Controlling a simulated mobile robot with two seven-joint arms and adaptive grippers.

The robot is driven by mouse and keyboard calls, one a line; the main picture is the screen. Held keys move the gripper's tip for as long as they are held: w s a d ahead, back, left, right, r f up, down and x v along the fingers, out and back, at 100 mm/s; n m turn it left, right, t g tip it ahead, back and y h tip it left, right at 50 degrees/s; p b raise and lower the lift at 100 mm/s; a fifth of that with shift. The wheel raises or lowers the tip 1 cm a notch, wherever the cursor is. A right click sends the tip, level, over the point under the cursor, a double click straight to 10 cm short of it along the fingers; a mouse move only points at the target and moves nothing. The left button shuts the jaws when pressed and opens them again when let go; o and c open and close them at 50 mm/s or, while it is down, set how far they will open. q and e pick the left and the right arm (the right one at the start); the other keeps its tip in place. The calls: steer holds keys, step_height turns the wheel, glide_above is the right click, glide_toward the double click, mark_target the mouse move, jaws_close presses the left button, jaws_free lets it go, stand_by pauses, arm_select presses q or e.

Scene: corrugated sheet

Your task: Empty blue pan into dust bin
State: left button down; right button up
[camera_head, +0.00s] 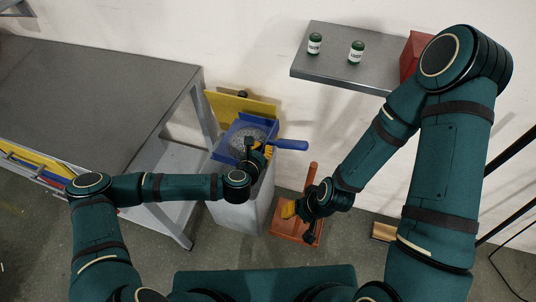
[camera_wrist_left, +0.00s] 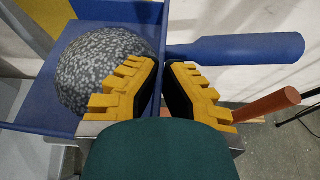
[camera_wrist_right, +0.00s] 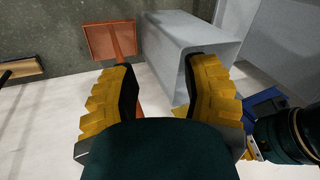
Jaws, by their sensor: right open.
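The blue pan (camera_head: 225,150) sits over the mouth of the pale grey dust bin (camera_head: 238,213) and holds a mound of grey speckled debris (camera_wrist_left: 105,70). Its blue handle (camera_wrist_left: 235,50) points right. My left gripper (camera_head: 256,147) is at the pan's handle-side wall. In the left wrist view its yellow-padded fingers (camera_wrist_left: 168,75) are on either side of that wall, closed on it. I cannot tell whether the pan touches the bin. My right gripper (camera_head: 297,210) is open and empty above the orange pan (camera_head: 290,232). The bin also shows in the right wrist view (camera_wrist_right: 185,45).
The orange pan lies on the floor right of the bin, its handle upward in the head view. A yellow panel (camera_head: 262,107) stands behind the blue pan. A grey table (camera_head: 90,85) is at left. A wall shelf (camera_head: 335,65) carries two green-and-white cans and a red box.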

mark_target(233, 151)
arm_select(q)
step_height(233, 151, down, 8)
steer(key=d+b, duration=0.2)
steer(key=b, duration=0.4)
steer(key=a+r+n+h, duration=0.1)
steer(key=r, duration=0.1)
steer(key=a+r+n+h, duration=0.1)
steer(key=a+r, duration=0.1)
steer(key=w+a+r+n+g+p, duration=0.1)
steer(key=r, duration=0.1)
steer(key=shift+a+h, duration=0.4)
steer(key=a+n, duration=0.1)
steer(key=w+a+r+n+h+p, duration=0.1)
steer(key=a, duration=0.1)
steer(key=w+a+n, duration=0.1)
steer(key=shift+w+a+r+h, duration=0.1)
steer(key=shift+a+r+h, duration=0.2)
steer(key=shift+r+h, duration=0.1)
steer(key=shift+w+a+r+n+h+p, duration=0.2)
steer(key=shift+a+n+p, duration=0.1)
steer(key=shift+a, duration=0.15)
steer(key=shift+w+a+r+n+h+p, duration=0.1)
steer(key=shift+w+a+n+h+p, duration=0.15)
steer(key=shift+a, duration=0.25)
steer(key=shift+w+a+r+n+h+p, duration=0.1)
steer(key=shift+w+a+r+n+p, duration=0.05)
steer(key=shift+a+n, duration=0.25)
steer(key=shift+s, duration=0.1)
stand_by(0.7)
